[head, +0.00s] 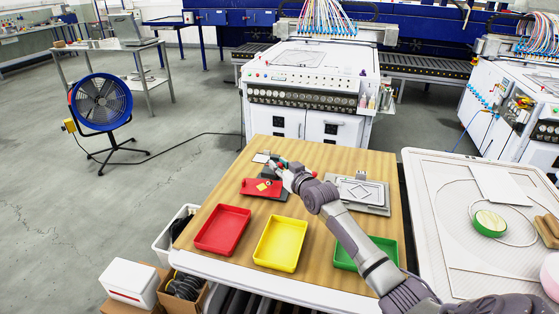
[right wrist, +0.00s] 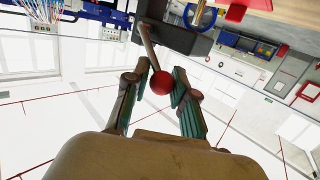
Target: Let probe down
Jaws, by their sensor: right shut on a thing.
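My right gripper (head: 280,167) reaches over the wooden table to a small grey gantry fixture (head: 266,172) at its back. In the right wrist view, the gripper (right wrist: 160,76) is shut on a red ball knob (right wrist: 161,84) at the end of a thin lever rod (right wrist: 148,46). The rod runs to a dark grey block (right wrist: 172,38). A red plate (head: 250,186) with a small yellow piece (head: 262,187) lies at the fixture's front. The probe itself is too small or hidden to make out. My left gripper is in neither view.
A red tray (head: 222,231), a yellow tray (head: 280,244) and a green tray (head: 345,257) stand along the table's front. A grey plate fixture (head: 361,193) is right of my gripper, close to my forearm. A white machine (head: 310,82) stands behind the table.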

